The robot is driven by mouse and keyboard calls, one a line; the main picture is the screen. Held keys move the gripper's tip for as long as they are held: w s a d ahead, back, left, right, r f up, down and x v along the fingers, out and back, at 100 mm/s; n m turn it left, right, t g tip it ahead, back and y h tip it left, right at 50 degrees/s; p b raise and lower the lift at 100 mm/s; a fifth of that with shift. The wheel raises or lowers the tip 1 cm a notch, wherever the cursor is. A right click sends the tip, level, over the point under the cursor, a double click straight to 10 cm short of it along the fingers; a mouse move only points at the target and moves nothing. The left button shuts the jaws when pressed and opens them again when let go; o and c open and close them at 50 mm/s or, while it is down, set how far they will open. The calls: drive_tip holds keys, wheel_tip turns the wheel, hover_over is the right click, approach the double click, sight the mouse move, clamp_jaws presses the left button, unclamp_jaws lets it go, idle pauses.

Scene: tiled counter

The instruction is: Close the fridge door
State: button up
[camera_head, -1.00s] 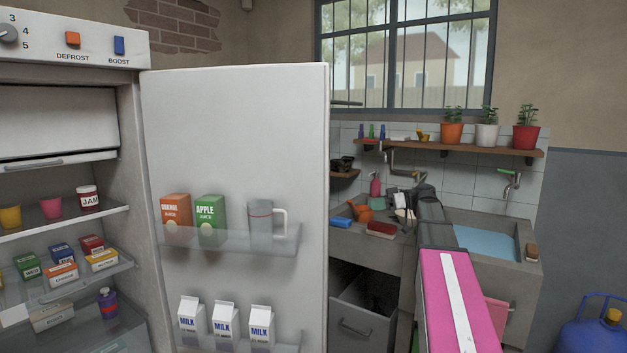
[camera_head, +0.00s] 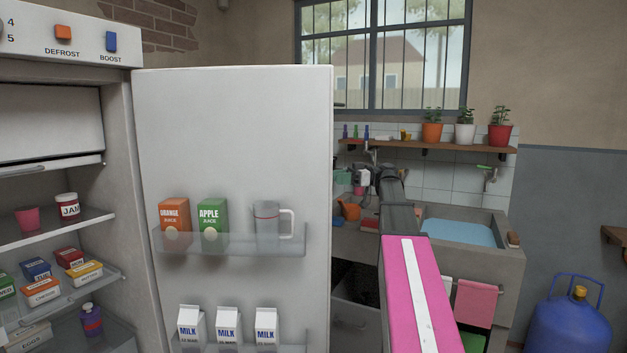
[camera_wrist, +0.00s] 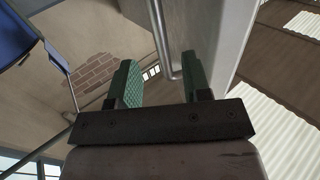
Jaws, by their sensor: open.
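The white fridge door (camera_head: 235,130) stands wide open, its inner side facing me. Its shelves hold an orange juice carton (camera_head: 174,218), an apple juice carton (camera_head: 212,220), a clear jug (camera_head: 267,222) and milk cartons (camera_head: 228,325). The open fridge body (camera_head: 125,160) is at the left. My arm reaches past the door's free edge on the right; my gripper is small and unclear there. In the wrist view, my gripper (camera_wrist: 162,82) is open. A metal bar, likely the door handle (camera_wrist: 160,40), shows between its green fingers, beside a pale panel. I cannot tell whether they touch.
Behind my arm are a sink (camera_head: 460,233) with blue water and a shelf (camera_head: 440,145) with several potted plants. A blue gas bottle (camera_head: 572,320) stands on the right. A pink towel (camera_head: 477,303) hangs below the sink.

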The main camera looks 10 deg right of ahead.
drive_tip(key=a, duration=0.8)
clamp_jaws()
drive_tip(key=shift+s, duration=0.1)
